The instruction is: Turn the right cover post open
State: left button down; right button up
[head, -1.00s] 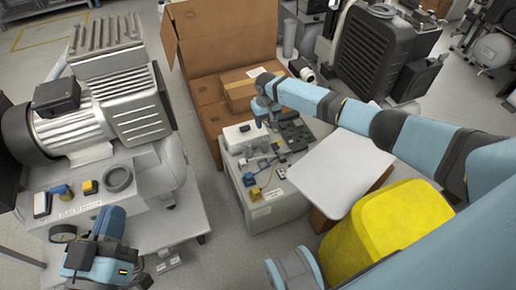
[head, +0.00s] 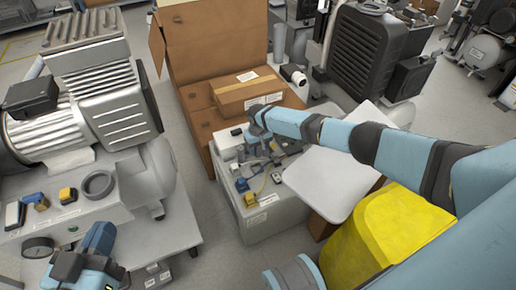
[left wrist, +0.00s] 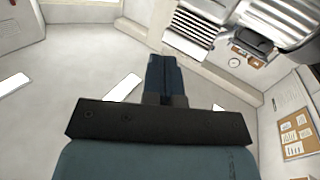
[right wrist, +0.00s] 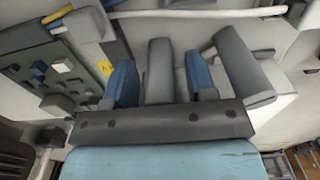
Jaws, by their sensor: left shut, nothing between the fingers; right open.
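My right gripper (head: 262,148) is low over the light grey control unit in the head view. In the right wrist view its two blue fingers (right wrist: 160,80) are apart. An upright grey post (right wrist: 160,68) shows between them; I cannot tell whether they touch it. A second, tilted grey post (right wrist: 243,62) stands to the right of the fingers. I cannot tell for sure which is the right cover post. In the head view these posts are too small and partly hidden by my gripper. My left gripper (left wrist: 164,75) is shut and empty, away from the unit.
The grey unit (head: 262,228) carries small blue and yellow parts on top. A white board (head: 330,180) and a yellow bin (head: 375,240) lie to its right. Cardboard boxes (head: 245,92) stand behind. A large compressor (head: 105,85) fills the left.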

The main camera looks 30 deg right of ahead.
jog(key=c, duration=0.9)
pick_arm(q)
jog(key=shift+r, duration=0.1)
